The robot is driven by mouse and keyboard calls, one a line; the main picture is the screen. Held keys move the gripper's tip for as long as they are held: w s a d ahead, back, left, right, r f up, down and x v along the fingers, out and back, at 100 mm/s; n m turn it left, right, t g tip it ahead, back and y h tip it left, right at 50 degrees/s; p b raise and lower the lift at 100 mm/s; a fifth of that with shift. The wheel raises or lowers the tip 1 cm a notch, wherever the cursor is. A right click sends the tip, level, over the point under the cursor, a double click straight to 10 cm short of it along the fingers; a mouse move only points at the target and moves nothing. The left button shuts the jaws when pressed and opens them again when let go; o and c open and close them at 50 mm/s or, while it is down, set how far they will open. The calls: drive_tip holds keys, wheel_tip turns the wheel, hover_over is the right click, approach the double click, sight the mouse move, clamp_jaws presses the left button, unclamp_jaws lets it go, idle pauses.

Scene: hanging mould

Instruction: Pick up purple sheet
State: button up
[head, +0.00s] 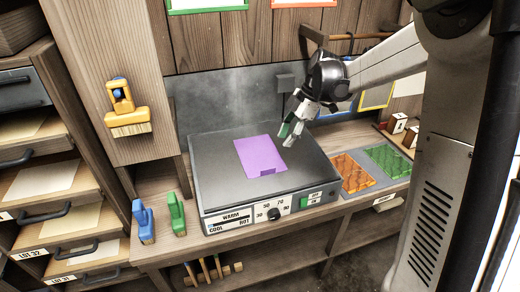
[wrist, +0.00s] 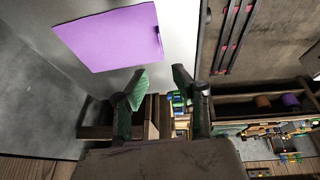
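The purple sheet (head: 260,155) lies flat on the grey top of the hot plate (head: 221,180) in the head view. It has a darker small patch near its front right edge. In the wrist view the purple sheet (wrist: 112,38) shows at upper left on the grey surface. My gripper (head: 285,137) is above the hot plate, to the right of the sheet and apart from it. In the wrist view my gripper (wrist: 160,82) has its two green-padded fingers spread, with nothing between them.
A yellow brush (head: 127,110) hangs on the cabinet. Drawers (head: 60,195) line the left.

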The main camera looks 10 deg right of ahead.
drive_tip(key=x, duration=0.8)
drive_tip(key=shift+w+f, duration=0.1)
drive_tip(key=shift+d+p+x, duration=0.15)
drive_tip(key=shift+p+x, duration=0.2)
drive_tip(key=shift+x, duration=1.1)
drive_tip(key=shift+d+p+x, duration=0.15)
drive_tip(key=shift+p+x, duration=0.15)
drive_tip(key=shift+x, duration=1.15)
clamp_jaws()
